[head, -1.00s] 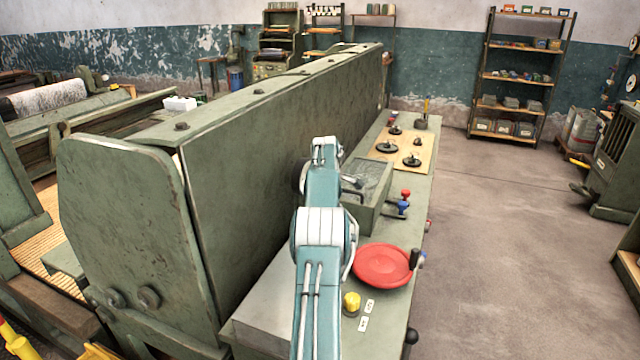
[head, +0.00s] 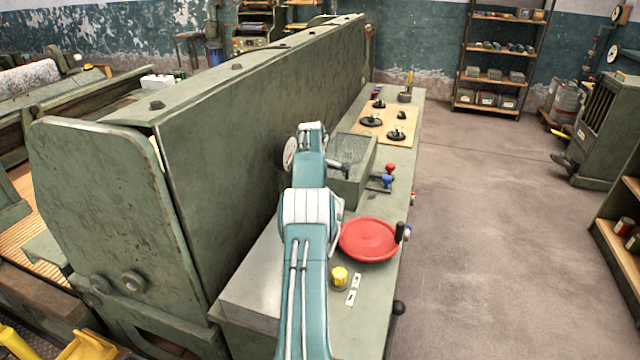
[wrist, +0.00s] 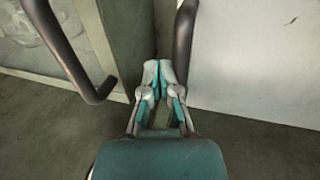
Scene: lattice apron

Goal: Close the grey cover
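In the wrist view a light grey panel, which looks like the grey cover (wrist: 245,65), fills the upper right, with a dark bar handle (wrist: 182,40) at its left edge. A light grey flat-topped block (head: 258,275), perhaps the same thing, lies low beside the tall green panel in the head view. My gripper (wrist: 159,72) points into the gap left of this panel. Its fingertips are together with nothing visible between them, close beside the handle; contact cannot be told. In the head view my own arm hides the gripper.
A green box with a pane-like top (head: 351,152) stands beyond my arm; a similar box with a dark handle (wrist: 75,55) is left in the wrist view. A red disc (head: 368,238), yellow knob (head: 339,277) and blue-knobbed lever (head: 387,181) crowd the bench. Floor at right is clear.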

